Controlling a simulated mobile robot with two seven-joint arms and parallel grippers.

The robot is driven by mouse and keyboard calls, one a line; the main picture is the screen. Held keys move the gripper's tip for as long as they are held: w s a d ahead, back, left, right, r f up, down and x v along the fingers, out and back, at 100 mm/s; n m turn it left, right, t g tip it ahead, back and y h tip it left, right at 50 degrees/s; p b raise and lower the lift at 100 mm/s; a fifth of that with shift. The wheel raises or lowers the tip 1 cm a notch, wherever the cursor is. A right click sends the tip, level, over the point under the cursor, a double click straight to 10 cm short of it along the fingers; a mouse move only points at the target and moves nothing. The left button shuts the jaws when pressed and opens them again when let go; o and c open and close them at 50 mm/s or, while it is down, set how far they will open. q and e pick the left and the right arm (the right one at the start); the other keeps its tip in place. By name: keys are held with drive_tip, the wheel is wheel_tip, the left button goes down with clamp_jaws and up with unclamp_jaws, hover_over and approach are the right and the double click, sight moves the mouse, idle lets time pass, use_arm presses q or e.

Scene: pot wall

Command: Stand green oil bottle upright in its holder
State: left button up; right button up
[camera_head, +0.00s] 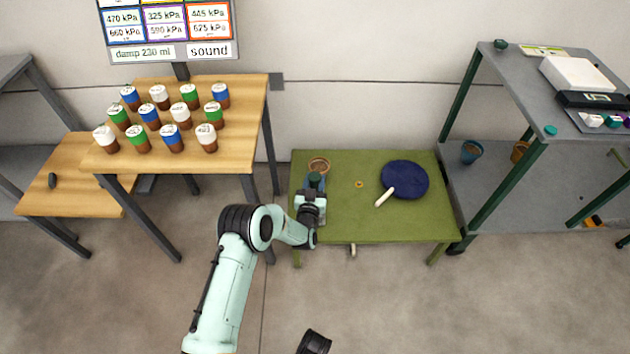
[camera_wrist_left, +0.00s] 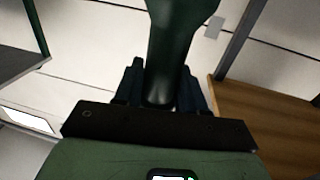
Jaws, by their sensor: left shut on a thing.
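The dark green oil bottle (camera_head: 315,180) is over the left part of the green table, with only its top part showing in the head view. My left gripper (camera_head: 313,191) is shut on it. In the wrist view the bottle (camera_wrist_left: 176,48) rises between the dark fingers of the left gripper (camera_wrist_left: 160,92), and its lower part is hidden. A round brown-rimmed thing (camera_head: 318,165), perhaps the holder, is on the table just behind the bottle. I cannot tell whether the bottle touches it.
The green table (camera_head: 340,222) also bears a dark blue round disc (camera_head: 408,178) with a pale handle, and a small orange ring (camera_head: 359,184). A wooden table (camera_head: 240,95) with several capped jars stands left. A grey shelf (camera_head: 500,85) stands right. The table's front middle is clear.

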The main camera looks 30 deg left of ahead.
use_arm(q)
drive_tip(key=shift+f+b, duration=0.4)
drive_tip(key=shift+f, duration=0.05)
idle(0.7)
drive_tip(key=shift+f+b, duration=0.4)
drive_tip(key=shift+f, duration=0.2)
idle(0.3)
drive_tip(key=shift+f+b, duration=0.5)
drive_tip(key=shift+f, duration=0.6)
idle(0.4)
drive_tip(key=shift+f, duration=0.85)
drive_tip(key=o, duration=1.8)
drive_tip(key=shift+r, duration=0.15)
